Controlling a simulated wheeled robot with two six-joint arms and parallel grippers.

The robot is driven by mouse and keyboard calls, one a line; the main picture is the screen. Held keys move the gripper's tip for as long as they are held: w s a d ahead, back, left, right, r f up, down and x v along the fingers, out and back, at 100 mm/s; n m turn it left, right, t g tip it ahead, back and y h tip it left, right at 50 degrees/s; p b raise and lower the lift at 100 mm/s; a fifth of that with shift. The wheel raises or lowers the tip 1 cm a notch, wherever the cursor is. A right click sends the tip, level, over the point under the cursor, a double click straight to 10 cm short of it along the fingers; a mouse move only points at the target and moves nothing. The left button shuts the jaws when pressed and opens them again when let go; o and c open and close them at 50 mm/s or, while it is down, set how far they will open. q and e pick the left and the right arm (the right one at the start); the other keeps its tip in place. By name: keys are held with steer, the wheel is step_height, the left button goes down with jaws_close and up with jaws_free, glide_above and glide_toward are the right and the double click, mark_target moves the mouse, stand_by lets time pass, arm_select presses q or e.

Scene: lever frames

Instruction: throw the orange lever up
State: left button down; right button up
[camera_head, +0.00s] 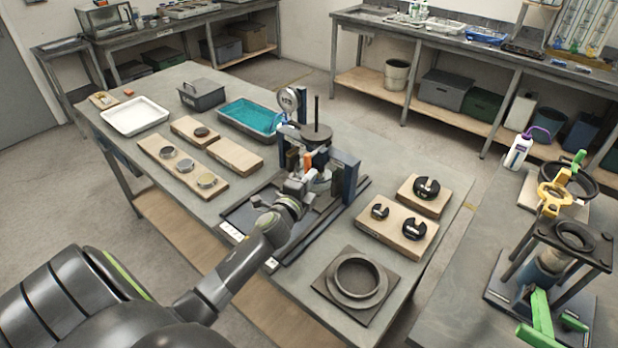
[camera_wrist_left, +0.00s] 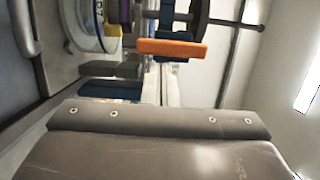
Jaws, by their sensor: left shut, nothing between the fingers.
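The orange lever (camera_head: 308,161) is a small orange bar on the front of a dark test apparatus (camera_head: 345,178) on the table. In the left wrist view the orange lever (camera_wrist_left: 172,49) lies nearly level across the picture, above the grey gripper body. My left gripper (camera_head: 302,183) is shut and empty, just in front of and below the lever in the head view. A small gap seems to lie between them, but I cannot tell for sure whether they touch. Its fingertips are not clear in the wrist view. My right gripper is not in view.
A teal tray (camera_head: 248,117) and wooden boards with small discs (camera_head: 183,166) are left of the apparatus. Slotted black weights on boards (camera_head: 397,236) and a ring on a square plate (camera_head: 357,284) are to the right. Another stand (camera_head: 553,262) is on the right table.

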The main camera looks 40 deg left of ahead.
arm_select(q)
steer(key=shift+a, duration=0.1)
stand_by(0.4)
steer(key=shift+a+f+m+b, duration=0.1)
steer(key=shift+m+b, duration=0.3)
steer(key=shift+b, duration=0.1)
steer(key=shift+a+f+m+b, duration=0.1)
steer(key=shift+m+b, duration=0.3)
steer(key=a+r+m+t+h+b, duration=0.1)
steer(key=a+m+t+h+b, duration=0.2)
steer(key=m+b, duration=1.2)
steer(key=shift+w+a+m+h+b, duration=0.3)
steer(key=shift+a+m+h, duration=0.7)
steer(key=shift+a+m, duration=1)
steer(key=shift+d+r+m, duration=0.15)
steer(key=shift+d+m, duration=0.3)
steer(key=shift+m, duration=0.05)
